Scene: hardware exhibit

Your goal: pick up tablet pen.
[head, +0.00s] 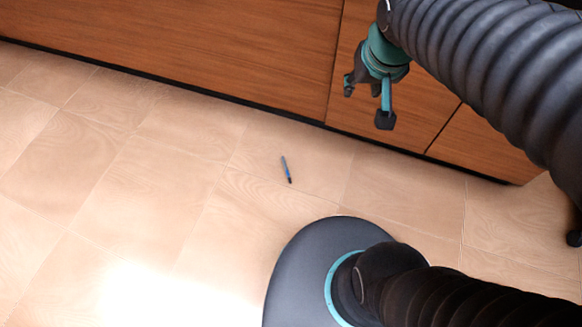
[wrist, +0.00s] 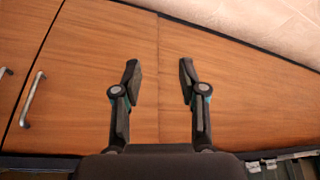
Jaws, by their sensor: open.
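The tablet pen (head: 286,170) is a thin blue stick with a dark end. It lies on the tiled floor in the head view, between the wooden cabinet and my round base. My gripper (head: 366,103) is above and to the right of the pen in that picture, in front of the cabinet face and apart from the pen. In the wrist view my gripper (wrist: 158,75) has its two fingers spread, with nothing between them but the wooden panels behind. The pen does not show in the wrist view.
A wooden cabinet (head: 200,45) runs along the back, with a dark strip at its foot. Metal handles (wrist: 33,98) show on its front in the wrist view. The light tiled floor (head: 110,190) is clear around the pen and to the left.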

